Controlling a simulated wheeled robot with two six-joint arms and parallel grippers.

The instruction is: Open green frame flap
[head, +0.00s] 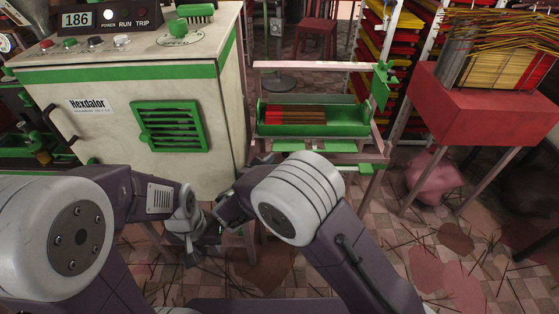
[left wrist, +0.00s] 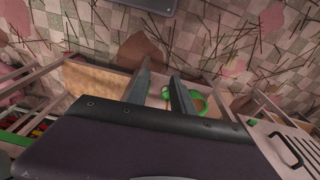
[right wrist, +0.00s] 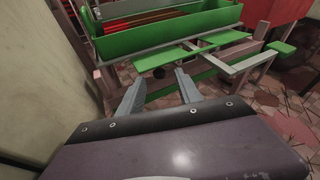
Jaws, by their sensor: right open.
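A pale frame (head: 312,66) stands right of the cream machine and carries a green trough (head: 348,117) with red and brown sticks. A green upright plate (head: 380,88) is at the frame's right end. Flat green panels sit below the trough, and one shows in the right wrist view (right wrist: 165,56). I cannot tell which green part is the flap. My right gripper (right wrist: 159,80) is open and empty, pointing at the frame's lower front, apart from the green panels. My left gripper (left wrist: 161,72) is open and points at the floor; it hangs low before the machine in the head view (head: 195,240).
The cream machine (head: 110,90) with a green vent (head: 170,126) stands close on the left. A red stand (head: 470,108) with sticks is at the right, beside a pink sack (head: 432,175). The tiled floor is strewn with sticks.

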